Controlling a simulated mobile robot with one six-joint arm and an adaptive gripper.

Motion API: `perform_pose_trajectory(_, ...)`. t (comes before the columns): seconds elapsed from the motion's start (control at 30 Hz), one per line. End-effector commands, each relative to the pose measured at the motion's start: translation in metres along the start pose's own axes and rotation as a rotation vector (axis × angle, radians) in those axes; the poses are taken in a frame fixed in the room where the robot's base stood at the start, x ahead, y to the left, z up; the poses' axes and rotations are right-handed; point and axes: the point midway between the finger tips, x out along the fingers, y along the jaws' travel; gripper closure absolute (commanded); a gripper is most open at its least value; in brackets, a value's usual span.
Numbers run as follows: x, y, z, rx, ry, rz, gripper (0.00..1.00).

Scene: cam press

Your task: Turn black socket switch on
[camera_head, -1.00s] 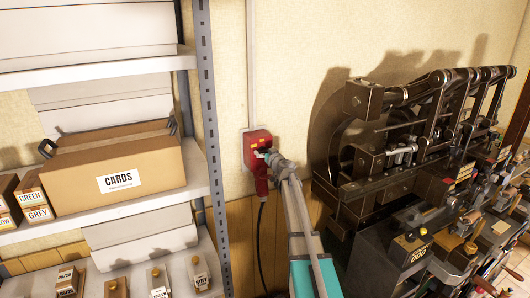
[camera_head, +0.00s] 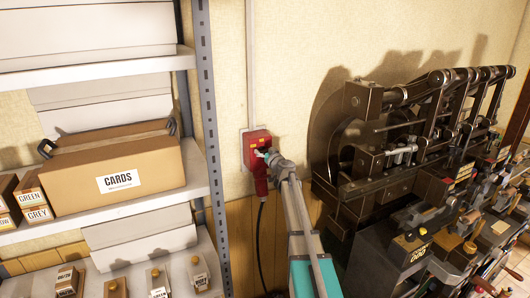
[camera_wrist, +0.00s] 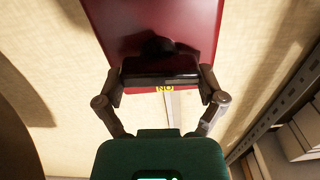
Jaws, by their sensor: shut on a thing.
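A red socket box (camera_head: 257,137) is fixed to the wall right of the shelf post. A red plug (camera_head: 261,181) hangs below it with a black cable. My gripper (camera_head: 268,156) is at the front of the box. The wrist view shows the red box (camera_wrist: 192,25) from close up, with my gripper (camera_wrist: 162,78) shut on the dark switch block (camera_wrist: 160,68), one finger at each side. A yellow label, upside down in this view and apparently reading ON, shows just past the block's edge. The switch's exact position is hard to tell.
A metal shelf rack (camera_head: 207,115) with a CARDS box (camera_head: 115,172) and small labelled boxes stands to the left. A large dark machine (camera_head: 400,140) with levers is close on the right.

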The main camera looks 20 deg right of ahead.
Motion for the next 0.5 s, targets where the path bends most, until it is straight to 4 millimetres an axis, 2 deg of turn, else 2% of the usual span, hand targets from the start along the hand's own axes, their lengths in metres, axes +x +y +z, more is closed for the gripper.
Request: perform_pose_trajectory(0.5, -0.0001, 0.003, 0.001, 0.4, 0.0, 0.001, 0.59)
